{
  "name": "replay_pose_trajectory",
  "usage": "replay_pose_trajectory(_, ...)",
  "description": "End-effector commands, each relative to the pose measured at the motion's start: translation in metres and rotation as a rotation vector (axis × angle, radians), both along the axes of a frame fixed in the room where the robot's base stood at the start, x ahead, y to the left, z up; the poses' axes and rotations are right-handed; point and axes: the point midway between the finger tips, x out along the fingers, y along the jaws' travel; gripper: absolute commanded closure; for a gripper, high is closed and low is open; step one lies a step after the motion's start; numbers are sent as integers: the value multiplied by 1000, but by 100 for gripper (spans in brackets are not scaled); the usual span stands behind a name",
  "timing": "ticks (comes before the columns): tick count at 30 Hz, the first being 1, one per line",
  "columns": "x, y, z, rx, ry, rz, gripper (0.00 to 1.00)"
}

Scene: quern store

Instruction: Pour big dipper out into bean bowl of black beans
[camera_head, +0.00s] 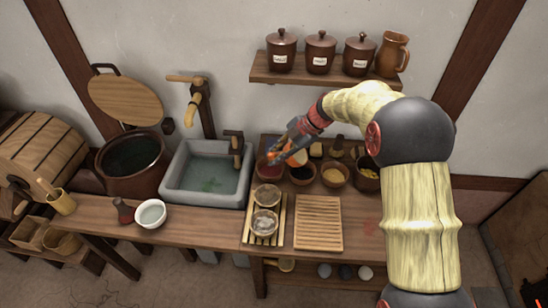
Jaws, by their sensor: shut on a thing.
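My gripper (279,149) reaches in from the right, above the row of bowls at the back of the counter. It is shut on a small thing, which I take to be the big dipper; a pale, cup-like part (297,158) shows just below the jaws. Its handle and contents are too small to make out. The bowl with dark contents, which looks like the bean bowl of black beans (302,174), stands just below and slightly right of the gripper. The pale part partly hides its back rim. I cannot tell whether they touch.
A reddish bowl (267,170) stands left of the dark one, and a bowl of yellowish contents (335,175) right of it. A slatted board (318,222) and a tray with two glassy bowls (250,224) lie in front. A stone sink (205,187) is left. A jar shelf (330,80) hangs above.

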Motion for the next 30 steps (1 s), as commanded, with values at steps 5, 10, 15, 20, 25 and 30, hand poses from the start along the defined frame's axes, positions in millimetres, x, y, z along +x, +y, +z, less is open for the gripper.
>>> replay_pose_trajectory(5, 0, -2, 2, 26, -6, 0, 100)
replay_pose_trajectory(10, 0, -3, 3, 33, -8, -1, 100)
replay_pose_trajectory(15, 0, -4, 4, 41, -11, 0, 100)
replay_pose_trajectory(20, 0, -4, 4, 50, -12, 0, 100)
replay_pose_trajectory(25, -1, -5, 5, 59, -13, 0, 100)
replay_pose_trajectory(30, -1, -6, 5, 68, -14, 0, 100)
